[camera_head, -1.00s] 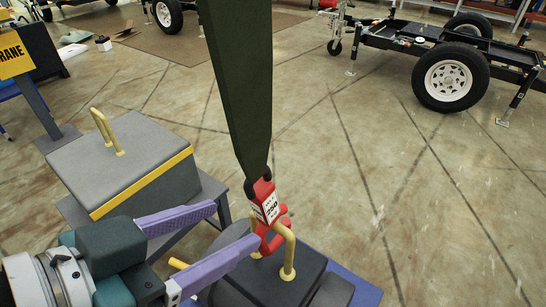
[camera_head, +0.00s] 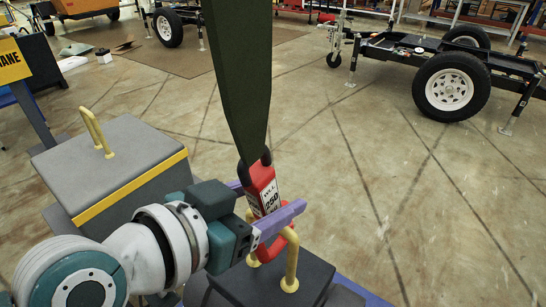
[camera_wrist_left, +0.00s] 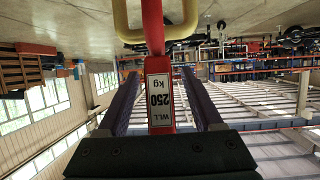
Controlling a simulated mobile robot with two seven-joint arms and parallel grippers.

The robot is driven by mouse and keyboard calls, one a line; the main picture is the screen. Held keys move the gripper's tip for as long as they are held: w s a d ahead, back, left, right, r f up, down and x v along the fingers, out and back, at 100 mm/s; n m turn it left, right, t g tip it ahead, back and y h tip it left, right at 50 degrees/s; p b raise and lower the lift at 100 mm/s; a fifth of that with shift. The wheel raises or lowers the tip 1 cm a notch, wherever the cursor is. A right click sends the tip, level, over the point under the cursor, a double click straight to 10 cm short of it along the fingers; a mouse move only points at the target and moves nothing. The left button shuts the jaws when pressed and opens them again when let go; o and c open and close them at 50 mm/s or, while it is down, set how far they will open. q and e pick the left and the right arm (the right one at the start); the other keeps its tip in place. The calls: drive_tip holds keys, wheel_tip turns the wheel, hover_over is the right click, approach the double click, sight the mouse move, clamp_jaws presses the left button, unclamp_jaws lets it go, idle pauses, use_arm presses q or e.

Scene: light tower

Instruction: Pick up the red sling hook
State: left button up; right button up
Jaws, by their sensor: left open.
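The red sling hook (camera_head: 263,187), with a white "250" load label, hangs at the lower end of a dark green sling (camera_head: 240,75). Its lower curve is at the yellow handle (camera_head: 291,262) of a dark grey weight (camera_head: 255,286); I cannot tell whether they touch. My left gripper (camera_head: 274,198) is open, with one purple finger in front of the hook and the other mostly hidden behind it. In the left wrist view the hook (camera_wrist_left: 160,95) stands between the two fingers, with visible gaps at both sides. My right gripper is not in view.
A grey box-shaped weight (camera_head: 95,165) with a yellow handle and yellow edge stands at the left. A yellow sign (camera_head: 12,62) is at the far left. A black trailer (camera_head: 425,60) stands at the back right. The concrete floor on the right is clear.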

use_arm(q)
drive_tip(key=shift+w+d+f, duration=0.1)
drive_tip(key=shift+w+f, duration=0.05)
drive_tip(key=shift+w, duration=0.05)
clamp_jaws()
idle(0.4)
drive_tip(key=shift+r, duration=0.2)
